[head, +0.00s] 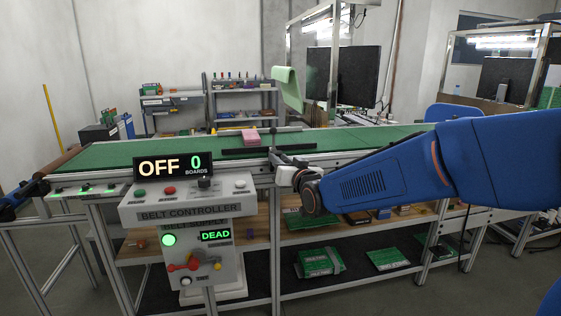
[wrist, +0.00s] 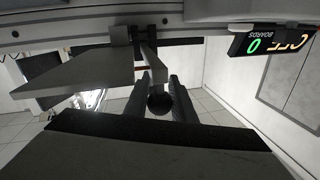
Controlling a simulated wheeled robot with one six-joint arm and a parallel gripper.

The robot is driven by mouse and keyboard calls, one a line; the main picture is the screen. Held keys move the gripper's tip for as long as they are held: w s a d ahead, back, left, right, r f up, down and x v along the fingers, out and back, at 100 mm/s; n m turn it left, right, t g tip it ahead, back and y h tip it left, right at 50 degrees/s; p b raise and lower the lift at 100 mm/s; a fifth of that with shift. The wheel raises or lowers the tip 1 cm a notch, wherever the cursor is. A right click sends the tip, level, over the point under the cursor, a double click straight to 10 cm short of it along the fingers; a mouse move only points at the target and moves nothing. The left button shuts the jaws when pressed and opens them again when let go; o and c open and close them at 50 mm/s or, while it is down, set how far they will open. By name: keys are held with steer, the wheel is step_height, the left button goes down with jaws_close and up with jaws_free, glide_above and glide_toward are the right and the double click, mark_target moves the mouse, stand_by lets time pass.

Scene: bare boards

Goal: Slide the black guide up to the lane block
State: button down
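The black guide (head: 268,149) is a long thin dark bar lying along the near side of the green belt. A dark post with a round knob (head: 273,131) stands by it. A pink block (head: 250,136) sits on the belt just behind the guide, with a narrow gap of belt visible between them; I cannot tell whether it is the lane block. My gripper (head: 282,158) is at the near belt edge, next to the post. In the wrist view a dark ball (wrist: 160,102) shows between two dark rods; whether the fingers grip anything is unclear.
The belt (head: 120,153) is largely clear to the left. A controller box (head: 188,205) in front shows OFF, 0 boards and DEAD; the display also appears in the wrist view (wrist: 270,42). Shelves with green boards (head: 320,261) are below. A monitor (head: 343,76) stands behind.

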steer(key=shift+d+x, duration=0.2)
steer(key=shift+x, duration=0.85)
steer(key=shift+d+x, duration=0.2)
steer(key=shift+x, duration=0.9)
steer(key=shift+w, duration=0.15)
steer(key=c, duration=1.5)
jaws_free()
steer(key=v, duration=1.7)
steer(key=shift+d, duration=0.1)
